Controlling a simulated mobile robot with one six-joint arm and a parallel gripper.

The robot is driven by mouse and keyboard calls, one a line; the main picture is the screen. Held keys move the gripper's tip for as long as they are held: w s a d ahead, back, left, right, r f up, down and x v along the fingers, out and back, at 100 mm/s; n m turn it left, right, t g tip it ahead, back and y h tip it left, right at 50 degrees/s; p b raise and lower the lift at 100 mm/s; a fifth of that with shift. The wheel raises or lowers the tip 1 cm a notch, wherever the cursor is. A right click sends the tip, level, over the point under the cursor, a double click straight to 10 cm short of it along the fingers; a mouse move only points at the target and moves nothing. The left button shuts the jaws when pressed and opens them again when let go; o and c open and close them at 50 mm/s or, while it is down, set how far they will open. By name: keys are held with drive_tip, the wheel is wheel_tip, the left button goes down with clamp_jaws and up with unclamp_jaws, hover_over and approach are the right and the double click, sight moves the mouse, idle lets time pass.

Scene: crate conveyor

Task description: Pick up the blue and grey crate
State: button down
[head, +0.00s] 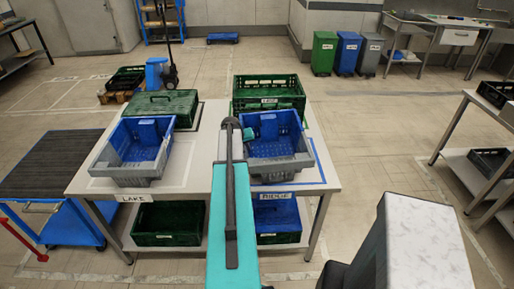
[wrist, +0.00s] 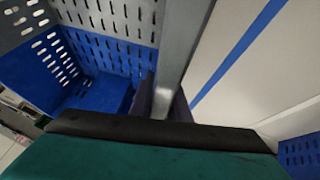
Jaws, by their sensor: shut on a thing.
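Two blue and grey crates stand on the table. The right crate (head: 280,168) is inside a blue tape outline, partly hidden behind my arm. The left crate (head: 128,170) stands apart on the other side of my arm. My gripper (head: 248,134) is at the left side of the right crate. In the wrist view, my gripper (wrist: 163,100) is shut on a grey wall of that crate, with a dark finger on each side. Its slotted blue inside (wrist: 95,60) fills the upper left there. The fingertips are partly hidden.
The table (head: 190,185) also holds a closed green crate (head: 166,105) and a tall green crate (head: 268,85) at the back. Crates sit on its lower shelf. A blue cart (head: 50,200) is at left, another table (head: 480,130) at right.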

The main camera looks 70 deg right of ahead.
drive_tip(key=shift+r, duration=0.2)
drive_tip(key=shift+r+p, duration=0.15)
drive_tip(key=shift+p, duration=0.2)
drive_tip(key=shift+r+b, duration=1.05)
drive_tip(key=shift+r, duration=0.3)
drive_tip(key=w+a+r+b, duration=0.2)
drive_tip(key=w+a+b, duration=0.3)
drive_tip(key=a, duration=0.8)
drive_tip(key=w, duration=0.3)
drive_tip(key=shift+a+b, duration=0.3)
drive_tip(key=shift+a, duration=0.1)
drive_tip(key=shift+r, duration=0.15)
